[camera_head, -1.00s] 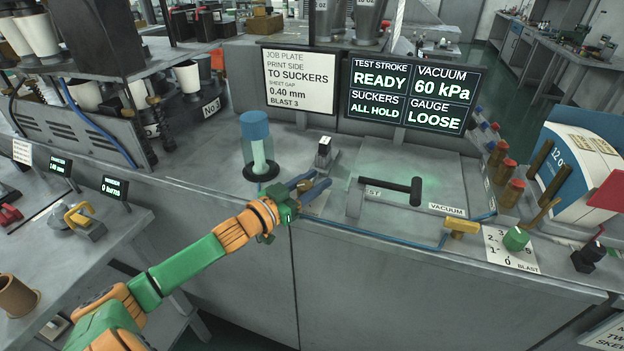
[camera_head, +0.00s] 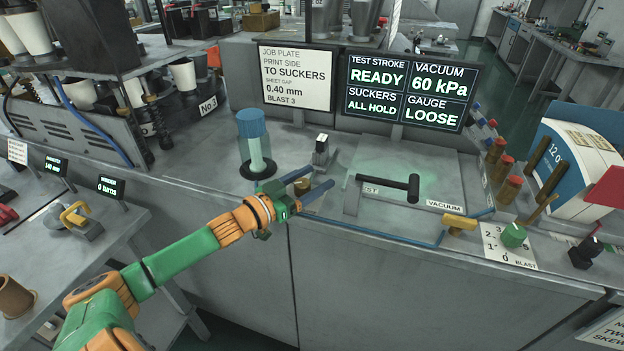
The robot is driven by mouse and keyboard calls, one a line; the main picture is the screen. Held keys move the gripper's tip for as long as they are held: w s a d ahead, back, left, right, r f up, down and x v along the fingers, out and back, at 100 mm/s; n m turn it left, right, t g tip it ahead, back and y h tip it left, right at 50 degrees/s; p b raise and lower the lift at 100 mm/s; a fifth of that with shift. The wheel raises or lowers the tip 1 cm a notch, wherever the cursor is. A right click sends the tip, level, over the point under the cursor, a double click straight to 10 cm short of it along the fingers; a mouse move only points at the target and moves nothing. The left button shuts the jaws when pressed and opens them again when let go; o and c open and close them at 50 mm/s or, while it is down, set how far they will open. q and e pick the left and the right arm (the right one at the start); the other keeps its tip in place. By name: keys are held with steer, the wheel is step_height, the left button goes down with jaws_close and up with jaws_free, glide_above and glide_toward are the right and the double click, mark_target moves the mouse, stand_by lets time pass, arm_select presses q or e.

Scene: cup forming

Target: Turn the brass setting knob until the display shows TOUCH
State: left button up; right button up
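The brass knob (camera_head: 302,186) is a small round piece on the grey bench top, near its front edge. My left gripper (camera_head: 322,176) is open, with its two blue fingers pointing right and away from me. The knob shows between the fingers, near their roots. I cannot tell whether either finger touches it. The display (camera_head: 410,92) reads TEST STROKE READY, VACUUM 60 kPa, SUCKERS ALL HOLD and GAUGE LOOSE. My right gripper is not in view.
A blue-topped clear cylinder (camera_head: 254,140) stands just behind the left gripper, with a small black-and-silver block (camera_head: 321,149) beside it. A black-handled lever (camera_head: 413,188) is to the right. A yellow handle (camera_head: 458,223) and a green knob (camera_head: 513,235) are farther right.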

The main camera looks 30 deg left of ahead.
mark_target(296, 189)
arm_select(q)
steer(key=shift+p+v, duration=0.35)
steer(key=shift+v, duration=3.2)
